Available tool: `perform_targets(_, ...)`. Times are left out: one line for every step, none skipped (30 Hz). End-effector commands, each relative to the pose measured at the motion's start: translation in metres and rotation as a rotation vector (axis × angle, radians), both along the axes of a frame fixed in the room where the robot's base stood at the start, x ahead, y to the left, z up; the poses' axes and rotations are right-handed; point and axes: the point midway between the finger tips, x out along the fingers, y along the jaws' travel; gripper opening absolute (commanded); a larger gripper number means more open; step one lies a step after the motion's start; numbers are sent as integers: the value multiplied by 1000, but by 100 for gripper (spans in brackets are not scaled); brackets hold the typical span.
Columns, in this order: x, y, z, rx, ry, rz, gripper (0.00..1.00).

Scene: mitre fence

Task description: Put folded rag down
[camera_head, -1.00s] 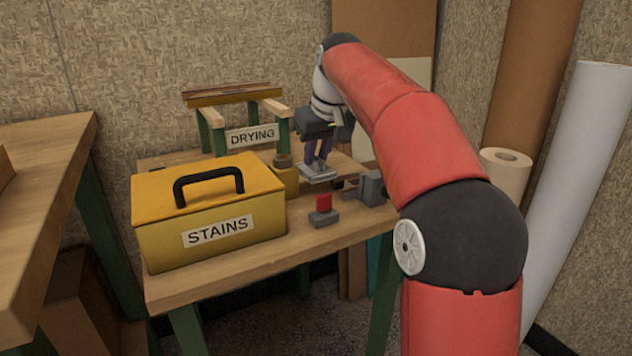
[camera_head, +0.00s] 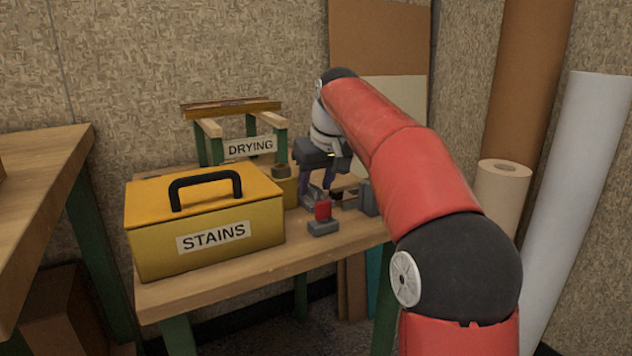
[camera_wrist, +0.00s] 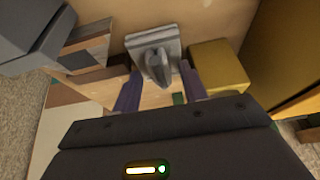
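The folded rag (camera_head: 311,199) is a small light-grey piece on the workbench, partly hidden by my fingers in the head view. In the wrist view the rag (camera_wrist: 150,42) lies just past my fingertips, its narrow raised fold between them. My gripper (camera_head: 320,188) is low over the bench, pointing down. In the wrist view the purple fingers of my gripper (camera_wrist: 160,77) stand apart, with a gap on each side of the fold. The rag seems to rest on the bench top.
The yellow STAINS box (camera_head: 150,232) fills the bench's left side. A yellow tin (camera_head: 287,190) stands just left of the rag. A red-topped grey block (camera_head: 322,226) sits in front, and a grey vise (camera_head: 367,198) at right. The DRYING rack (camera_head: 212,130) is behind.

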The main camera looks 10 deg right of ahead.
Motion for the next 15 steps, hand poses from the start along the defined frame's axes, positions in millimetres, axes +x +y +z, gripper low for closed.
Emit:
perform_targets(0, 0, 0, 0, 0, 0, 43)
perform_targets(0, 0, 0, 0, 0, 0, 43)
perform_targets(0, 0, 0, 0, 0, 0, 43)
perform_targets(0, 0, 0, 0, 0, 0, 43)
perform_targets(0, 0, 0, 0, 0, 0, 43)
perform_targets(0, 0, 1, 0, 0, 0, 43)
perform_targets(0, 0, 3, 0, 0, 0, 43)
perform_targets(0, 0, 5, 0, 0, 0, 43)
perform_targets(-1, -1, 8, -1, -1, 0, 43)
perform_targets(-2, -1, 12, 0, -2, 0, 43)
perform_targets(-4, -1, 16, 0, -3, 0, 43)
perform_targets(-6, -2, 23, 0, -3, 0, 43)
perform_targets(-8, -3, 28, 0, -2, 0, 43)
perform_targets(-11, -4, 35, -1, -3, -1, 43)
perform_targets(-14, -5, 43, -1, -3, -1, 43)
